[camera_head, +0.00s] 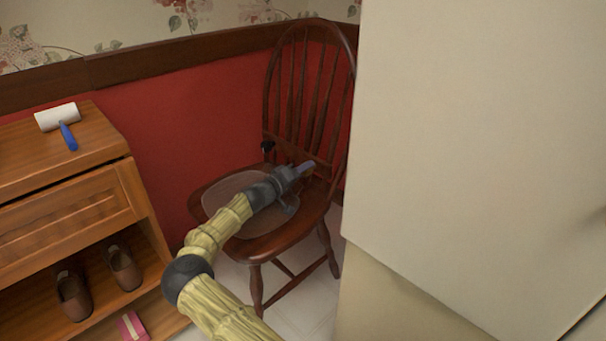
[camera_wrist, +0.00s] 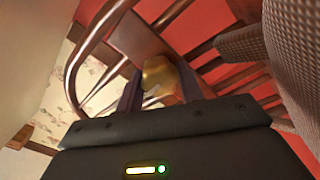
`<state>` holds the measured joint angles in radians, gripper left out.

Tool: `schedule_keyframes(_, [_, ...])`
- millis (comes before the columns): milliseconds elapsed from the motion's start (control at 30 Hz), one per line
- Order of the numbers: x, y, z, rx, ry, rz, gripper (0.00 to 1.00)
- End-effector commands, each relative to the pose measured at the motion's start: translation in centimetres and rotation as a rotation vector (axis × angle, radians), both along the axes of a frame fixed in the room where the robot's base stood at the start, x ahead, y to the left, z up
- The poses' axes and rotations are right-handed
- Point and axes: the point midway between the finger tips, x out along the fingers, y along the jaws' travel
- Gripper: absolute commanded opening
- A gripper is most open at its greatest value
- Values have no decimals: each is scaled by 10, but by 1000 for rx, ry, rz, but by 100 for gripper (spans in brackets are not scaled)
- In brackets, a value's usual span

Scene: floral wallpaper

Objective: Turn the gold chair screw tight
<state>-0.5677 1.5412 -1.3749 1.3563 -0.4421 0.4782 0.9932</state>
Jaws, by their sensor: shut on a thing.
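A dark wooden chair (camera_head: 270,245) with a spindle back stands against the red wall in the head view. My gripper (camera_head: 306,167) is over the seat, reaching to the lower part of the chair back on the right. In the wrist view, the gold screw (camera_wrist: 160,74) sits between my two fingers (camera_wrist: 158,92), and they are shut on it. The screw's head shows as a rounded gold shape against a brown wooden part (camera_wrist: 135,38) of the chair. The screw is hidden in the head view by my gripper.
A wooden cabinet (camera_head: 65,205) at the left holds a lint roller (camera_head: 68,134) on top and brown shoes (camera_head: 73,295) on a shelf. A large pale cabinet (camera_head: 470,150) stands close on the right. A small black thing (camera_head: 267,147) is near the chair back's left side.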

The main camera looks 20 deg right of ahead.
Motion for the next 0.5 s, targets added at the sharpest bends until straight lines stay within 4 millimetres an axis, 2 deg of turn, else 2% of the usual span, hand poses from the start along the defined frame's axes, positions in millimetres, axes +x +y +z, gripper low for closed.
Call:
schedule_keyframes(467, [0,0,-1,12,-23,1,15])
schedule_keyframes(500, [0,0,-1,12,-23,1,39])
